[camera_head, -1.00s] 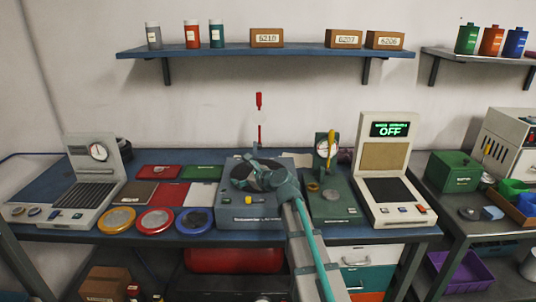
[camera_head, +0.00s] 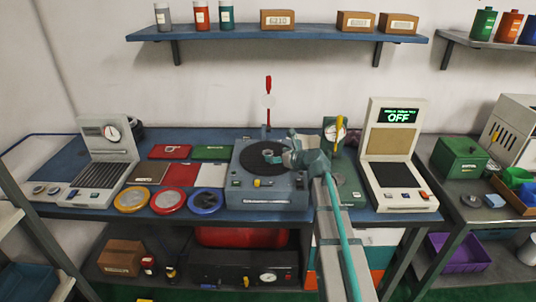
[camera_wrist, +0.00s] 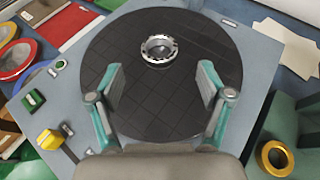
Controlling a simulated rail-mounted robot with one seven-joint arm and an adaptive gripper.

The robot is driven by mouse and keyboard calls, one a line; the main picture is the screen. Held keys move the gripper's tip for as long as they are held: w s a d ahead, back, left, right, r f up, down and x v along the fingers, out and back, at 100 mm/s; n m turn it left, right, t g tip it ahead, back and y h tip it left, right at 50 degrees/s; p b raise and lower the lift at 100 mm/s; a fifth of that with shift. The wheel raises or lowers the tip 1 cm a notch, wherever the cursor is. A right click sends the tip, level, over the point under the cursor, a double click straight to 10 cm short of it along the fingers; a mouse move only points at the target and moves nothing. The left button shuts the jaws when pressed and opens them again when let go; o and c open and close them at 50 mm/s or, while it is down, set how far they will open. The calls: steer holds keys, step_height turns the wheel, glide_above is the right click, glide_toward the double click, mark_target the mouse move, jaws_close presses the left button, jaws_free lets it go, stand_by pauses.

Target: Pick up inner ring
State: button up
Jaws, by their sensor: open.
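A small shiny steel ring (camera_wrist: 147,51), which looks like the inner ring, lies flat on the black round plate (camera_wrist: 125,110) of a grey-blue machine. In the wrist view my gripper (camera_wrist: 160,77) is open and empty, its two fingers set wide apart. The ring lies just beyond the fingertips, roughly centred between them, and the fingers do not touch it. In the head view the ring is small (camera_head: 268,153), and my gripper (camera_head: 281,158) is over the right side of the plate (camera_head: 255,167).
A brass ring (camera_wrist: 286,158) sits on the green machine at right. A red pointer (camera_head: 268,90) rises behind the plate. Yellow, red and blue round trays (camera_head: 206,213) lie at left. A panel reading OFF (camera_head: 390,130) stands at right.

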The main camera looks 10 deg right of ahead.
mark_target(265, 152)
steer(key=p+x, duration=0.1)
steer(key=x, duration=0.3)
steer(key=shift+w+a, duration=0.2)
steer(key=shift+w, duration=0.1)
steer(key=c, duration=1.3)
